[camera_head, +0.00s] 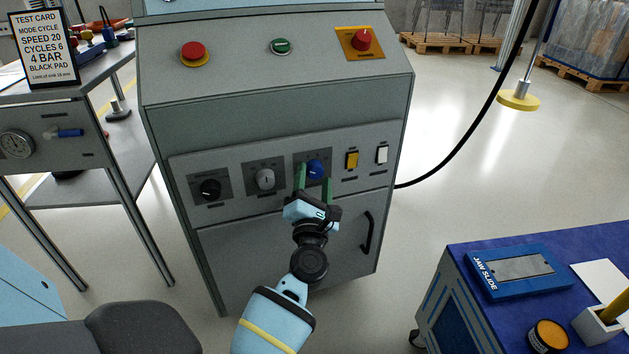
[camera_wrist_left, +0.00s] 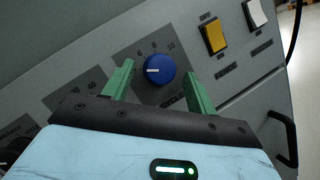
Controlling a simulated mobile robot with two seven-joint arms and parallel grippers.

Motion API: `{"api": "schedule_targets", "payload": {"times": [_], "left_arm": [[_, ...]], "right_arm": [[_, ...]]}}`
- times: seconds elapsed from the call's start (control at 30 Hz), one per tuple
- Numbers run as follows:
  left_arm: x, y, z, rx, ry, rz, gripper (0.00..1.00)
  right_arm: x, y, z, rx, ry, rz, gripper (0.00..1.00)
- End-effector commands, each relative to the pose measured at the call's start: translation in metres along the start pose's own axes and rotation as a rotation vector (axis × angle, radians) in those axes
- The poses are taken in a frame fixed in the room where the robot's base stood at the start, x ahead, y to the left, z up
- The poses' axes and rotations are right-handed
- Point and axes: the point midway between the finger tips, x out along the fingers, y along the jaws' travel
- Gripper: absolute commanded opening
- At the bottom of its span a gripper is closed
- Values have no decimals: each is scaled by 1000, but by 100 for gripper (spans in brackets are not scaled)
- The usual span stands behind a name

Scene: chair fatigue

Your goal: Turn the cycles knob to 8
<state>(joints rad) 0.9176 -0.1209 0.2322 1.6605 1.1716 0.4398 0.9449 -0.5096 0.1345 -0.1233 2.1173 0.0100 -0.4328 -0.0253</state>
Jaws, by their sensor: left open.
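The blue knob (camera_head: 316,169) is on the front panel of the grey machine, third from the left. In the left wrist view the blue knob (camera_wrist_left: 159,71) has a white pointer line towards the picture's left. Printed numbers run along its upper side; I read 6, 8 and 10. The pointer is not at the 8. My left gripper (camera_head: 314,181) is open in front of the knob. In the wrist view its green fingers (camera_wrist_left: 158,80) stand on either side of the knob, with a gap on each side. My right gripper is not in view.
A black knob (camera_head: 210,188) and a grey knob (camera_head: 265,179) sit left of it. Yellow (camera_head: 351,160) and white (camera_head: 382,154) switches are close on the right. A door handle (camera_head: 367,233) sticks out below. A test card (camera_head: 46,47) stands on the left bench.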

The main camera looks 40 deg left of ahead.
Motion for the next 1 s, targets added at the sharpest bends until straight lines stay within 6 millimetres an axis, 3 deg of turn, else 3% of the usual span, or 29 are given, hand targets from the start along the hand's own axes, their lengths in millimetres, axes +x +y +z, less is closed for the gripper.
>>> {"api": "schedule_targets", "payload": {"times": [0.37,0.7,1.0], "left_arm": [[6,0,0,0,1,0,56],[5,0,0,0,1,0,13],[6,3,2,33,4,-17,13]], "right_arm": [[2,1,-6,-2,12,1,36],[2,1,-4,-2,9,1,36],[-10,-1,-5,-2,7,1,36]]}}
